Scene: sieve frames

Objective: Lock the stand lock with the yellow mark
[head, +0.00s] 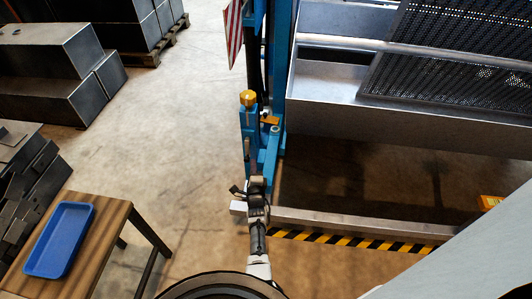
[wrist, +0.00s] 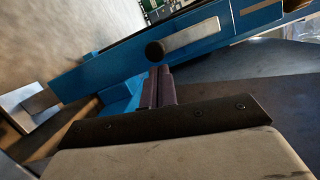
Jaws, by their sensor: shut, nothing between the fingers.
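A blue stand (head: 250,132) rises in the middle of the head view, with a yellow cap (head: 249,98) on top and a small orange-yellow tab (head: 270,120) beside it. In the wrist view the blue stand post (wrist: 100,70) runs diagonally, with a grey lever (wrist: 190,38) that has a dark round end (wrist: 155,52). My gripper (wrist: 160,72) is shut and empty. Its fingertips lie just below the lever's dark end in the picture; I cannot tell whether they touch. In the head view my gripper (head: 257,182) is at the stand's lower part. No yellow mark shows in the wrist view.
A wooden table (head: 115,220) with a blue tray (head: 60,240) stands at the lower left. A metal frame with a sieve panel (head: 450,75) fills the right. A black-yellow striped edge (head: 350,240) runs low on the right. Floor left of the stand is clear.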

